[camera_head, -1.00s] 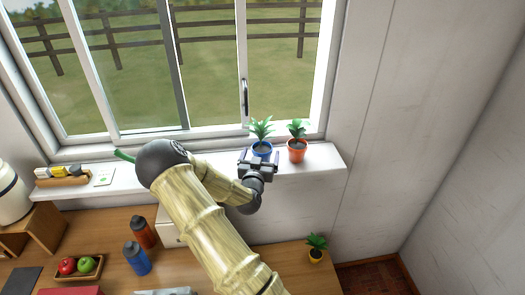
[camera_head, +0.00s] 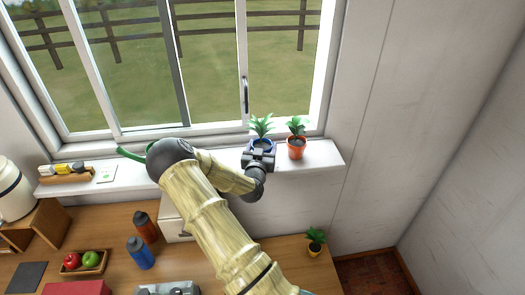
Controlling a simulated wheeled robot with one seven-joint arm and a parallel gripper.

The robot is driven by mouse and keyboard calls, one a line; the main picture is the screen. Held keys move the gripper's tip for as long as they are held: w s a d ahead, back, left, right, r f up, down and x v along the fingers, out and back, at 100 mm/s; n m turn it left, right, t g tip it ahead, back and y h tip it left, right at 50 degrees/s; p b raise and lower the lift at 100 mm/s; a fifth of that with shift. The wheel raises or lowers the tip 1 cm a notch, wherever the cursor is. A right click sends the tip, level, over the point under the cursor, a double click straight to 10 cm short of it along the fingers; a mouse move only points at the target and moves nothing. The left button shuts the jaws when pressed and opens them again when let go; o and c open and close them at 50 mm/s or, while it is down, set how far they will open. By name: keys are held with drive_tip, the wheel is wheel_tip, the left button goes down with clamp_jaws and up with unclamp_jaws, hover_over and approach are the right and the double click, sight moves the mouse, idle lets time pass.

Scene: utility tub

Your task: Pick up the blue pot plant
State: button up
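The blue pot plant (camera_head: 262,143) has a small blue pot with green leaves and stands upright at the right part of the white windowsill. My gripper (camera_head: 258,157) is right in front of it and overlaps the pot's lower part in this view. The fingers look to be at the pot's sides, but the tips are too small and dark to tell whether they touch or grip it. The base of the pot is hidden behind my gripper.
An orange pot plant (camera_head: 297,147) stands close on the right of the blue one. The window (camera_head: 190,70) is right behind. Below, the wooden desk (camera_head: 290,255) holds a small yellow pot plant (camera_head: 315,243), two bottles (camera_head: 141,253) and a fruit tray (camera_head: 96,265).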

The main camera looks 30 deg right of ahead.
drive_tip(key=c, duration=0.5)
drive_tip(key=shift+r, duration=0.1)
wheel_tip(320, 180, up, 28)
drive_tip(key=b, duration=0.8)
drive_tip(key=shift+d, duration=0.1)
idle(0.3)
